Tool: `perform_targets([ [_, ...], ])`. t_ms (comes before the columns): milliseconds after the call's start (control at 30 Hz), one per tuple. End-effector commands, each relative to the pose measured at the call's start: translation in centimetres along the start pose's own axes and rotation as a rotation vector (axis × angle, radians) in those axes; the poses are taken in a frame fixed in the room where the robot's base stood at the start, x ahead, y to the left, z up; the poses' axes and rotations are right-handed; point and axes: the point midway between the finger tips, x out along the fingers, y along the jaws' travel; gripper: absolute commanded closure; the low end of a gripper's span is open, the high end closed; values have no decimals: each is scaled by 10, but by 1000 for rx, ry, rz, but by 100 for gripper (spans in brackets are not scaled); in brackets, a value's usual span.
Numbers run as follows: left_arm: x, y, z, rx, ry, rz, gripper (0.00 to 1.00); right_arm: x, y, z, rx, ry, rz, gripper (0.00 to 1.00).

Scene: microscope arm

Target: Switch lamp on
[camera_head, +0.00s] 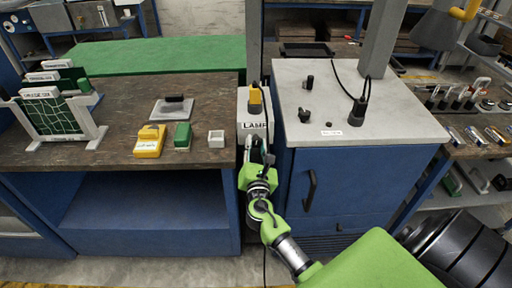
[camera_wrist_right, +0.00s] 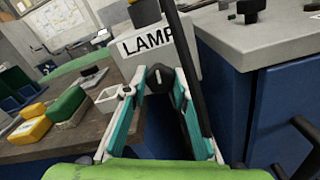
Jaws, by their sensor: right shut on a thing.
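The lamp switch box (camera_head: 243,104) is a white-grey box with the label LAMP, wedged between the wooden bench and the blue cabinet. In the right wrist view its label (camera_wrist_right: 147,41) faces me. A black rotary knob (camera_wrist_right: 158,78) with a white mark sits below the label. My right gripper (camera_wrist_right: 155,95) has a finger on each side of the knob and is shut on it; the knob's sides are partly hidden. In the head view my right gripper (camera_head: 257,151) reaches the front of the box. My left gripper is not in view.
A yellow plug (camera_head: 255,98) tops the box, and a black cable (camera_wrist_right: 188,75) hangs beside my right finger. The blue cabinet (camera_head: 345,185) stands close on the right. The wooden bench (camera_head: 110,120) on the left holds yellow, green and white blocks.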

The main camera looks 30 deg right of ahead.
Motion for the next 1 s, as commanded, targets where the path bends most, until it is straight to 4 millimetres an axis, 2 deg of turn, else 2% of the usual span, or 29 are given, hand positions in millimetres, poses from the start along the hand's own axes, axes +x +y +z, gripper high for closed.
perform_targets([
  [300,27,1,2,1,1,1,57,0,-2,-4,281,-1,0,96],
  [1000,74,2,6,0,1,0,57,0,-1,-3,948,-1,0,96],
])
